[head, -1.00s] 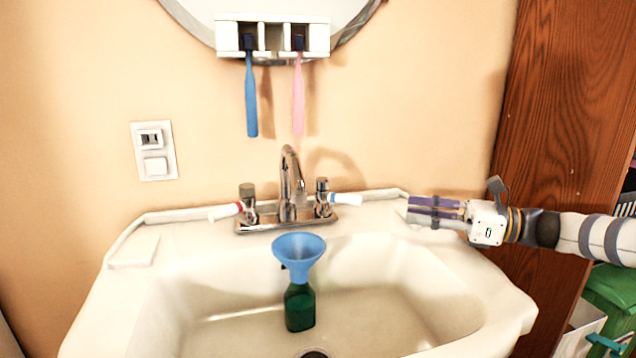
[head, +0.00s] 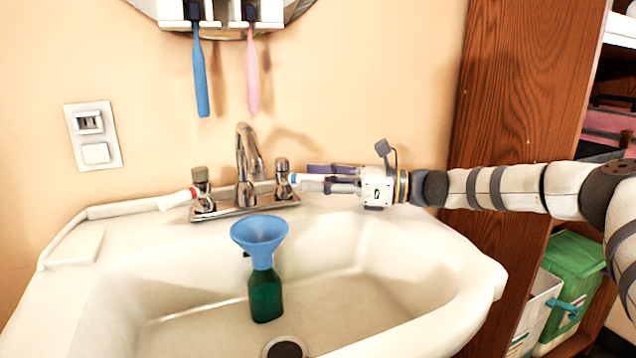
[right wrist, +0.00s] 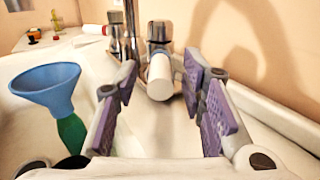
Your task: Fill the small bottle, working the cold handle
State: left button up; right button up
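The small green bottle (head: 265,293) stands upright in the basin with a blue funnel (head: 259,232) in its neck. Both also show in the right wrist view, the funnel (right wrist: 47,88) above the partly hidden bottle (right wrist: 72,132). The faucet spout (head: 247,155) is behind the funnel; I see no water running. The cold handle (head: 293,179), a white lever with a blue band, points right. My right gripper (head: 312,178) is open around its end. In the right wrist view the lever (right wrist: 160,77) lies between the spread purple-padded fingers. My left gripper is out of view.
The hot handle (head: 180,198) with a red band is left of the spout. The white sink (head: 395,232) surrounds the bottle, with a drain (head: 285,347) in front of it. A wooden cabinet side (head: 500,120) stands to the right, behind my right arm.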

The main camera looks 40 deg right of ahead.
grip_shut()
jog(key=shift+s+a+r+m+t+h+p, duration=0.25)
jog(key=shift+r+m+t+h+p, duration=0.3)
jog(key=shift+p, duration=0.25)
jog(key=shift+f+m+t+h, duration=0.25)
jog(key=shift+f+h, duration=0.15)
jog(key=shift+h, duration=0.05)
jog(key=shift+s+a, duration=0.1)
jog(key=shift+a, duration=0.15)
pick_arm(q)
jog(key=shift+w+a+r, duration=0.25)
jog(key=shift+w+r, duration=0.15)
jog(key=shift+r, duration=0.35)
pick_arm(e)
jog(key=shift+f, duration=0.1)
jog(key=shift+d, duration=0.1)
grip_release()
jog(key=v, duration=1.2)
